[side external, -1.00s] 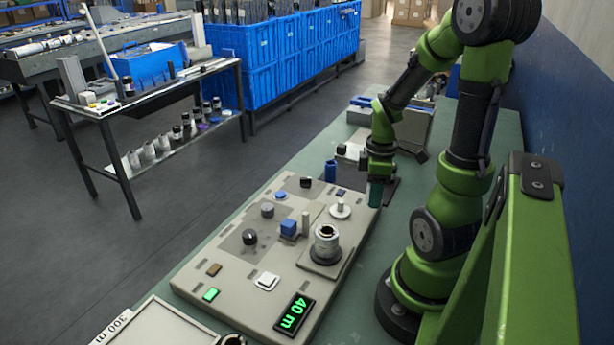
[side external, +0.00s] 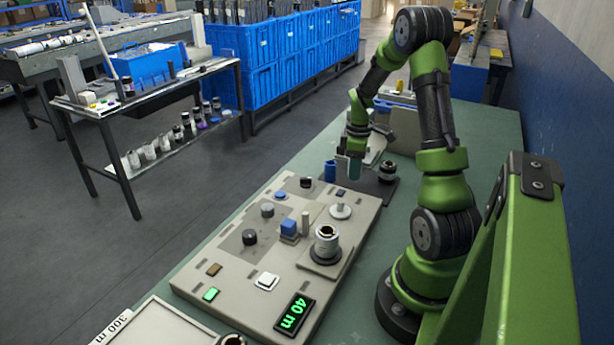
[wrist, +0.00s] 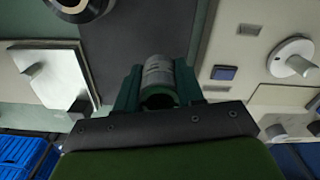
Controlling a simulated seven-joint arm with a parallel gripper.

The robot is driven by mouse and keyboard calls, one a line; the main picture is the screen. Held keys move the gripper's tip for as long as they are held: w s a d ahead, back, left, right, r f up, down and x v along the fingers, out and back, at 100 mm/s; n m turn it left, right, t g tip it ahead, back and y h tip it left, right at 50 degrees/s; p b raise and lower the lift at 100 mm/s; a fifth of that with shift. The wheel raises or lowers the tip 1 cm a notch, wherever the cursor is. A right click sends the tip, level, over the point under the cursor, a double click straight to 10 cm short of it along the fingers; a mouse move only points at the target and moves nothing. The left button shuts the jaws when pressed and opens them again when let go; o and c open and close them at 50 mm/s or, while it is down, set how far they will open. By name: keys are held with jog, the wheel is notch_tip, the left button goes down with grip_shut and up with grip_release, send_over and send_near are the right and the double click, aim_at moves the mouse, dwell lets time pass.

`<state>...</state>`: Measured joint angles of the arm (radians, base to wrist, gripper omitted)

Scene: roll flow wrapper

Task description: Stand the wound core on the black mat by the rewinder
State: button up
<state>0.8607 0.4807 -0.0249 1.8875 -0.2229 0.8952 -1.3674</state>
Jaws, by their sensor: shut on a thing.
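My gripper (side external: 355,172) is shut on a grey cylindrical core (wrist: 158,72), which shows between the green fingers in the wrist view with its dark round opening toward the camera. In the side view the fingers hide the core. The black mat (side external: 372,188) lies behind the rewinder panel (side external: 225,280), and my gripper is over its left part. The mat also shows beyond the held core in the wrist view (wrist: 130,30). I cannot tell how far the core is above it. The rewinder carries a silver core (side external: 327,240) on a round dark base.
A dark roll (side external: 387,172) stands on the right of the mat; it also shows at the wrist view's top left (wrist: 80,6). The rewinder's knobs and a green "40 m" display (side external: 295,312) lie nearer the camera.

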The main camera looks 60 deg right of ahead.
aim_at(354, 187)
jog(key=shift+s+a+f, duration=0.1)
jog(key=shift+a+f, duration=0.05)
jog(key=shift+f, duration=1.45)
jog(key=shift+f, duration=0.15)
jog(key=o, duration=1)
